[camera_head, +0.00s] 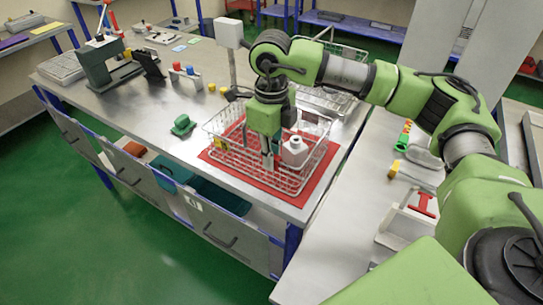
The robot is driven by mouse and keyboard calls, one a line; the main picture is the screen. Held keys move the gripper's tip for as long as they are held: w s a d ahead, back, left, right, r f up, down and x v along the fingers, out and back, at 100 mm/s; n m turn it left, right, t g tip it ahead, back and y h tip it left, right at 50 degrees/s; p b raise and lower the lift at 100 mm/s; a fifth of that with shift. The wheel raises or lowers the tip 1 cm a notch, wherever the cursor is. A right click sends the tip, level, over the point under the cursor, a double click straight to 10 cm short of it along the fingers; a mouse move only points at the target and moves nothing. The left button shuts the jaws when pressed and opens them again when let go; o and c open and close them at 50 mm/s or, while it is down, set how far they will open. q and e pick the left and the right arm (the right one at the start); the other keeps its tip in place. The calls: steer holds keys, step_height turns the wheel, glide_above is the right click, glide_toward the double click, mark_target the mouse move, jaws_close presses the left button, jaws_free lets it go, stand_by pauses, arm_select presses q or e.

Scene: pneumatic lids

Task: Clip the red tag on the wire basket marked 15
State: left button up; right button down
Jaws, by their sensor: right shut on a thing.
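A wire basket (240,172) sits on a red mat (318,186) at the front right of the steel table. A white bottle (295,152) stands inside it and a yellow piece (222,144) shows at its left side. My right gripper (267,162) points down over the basket, its fingers at or behind the front wires. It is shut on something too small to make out. I cannot make out a red tag or the number 15 on the basket. My left gripper is not in view.
A green block (182,125) lies left of the basket. A grey press (107,62) stands at the back left. Another wire basket (328,100) is behind. A white holder with a red piece (424,204) stands on the right-hand bench. The table's middle is mostly clear.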

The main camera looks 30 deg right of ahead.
steer(key=shift+f+b, duration=0.35)
steer(key=shift+b, duration=0.05)
stand_by(0.4)
steer(key=c, duration=1.6)
jaws_free()
steer(key=shift+r, duration=0.1)
steer(key=shift+r+p, duration=2.05)
steer(key=shift+r, duration=1.4)
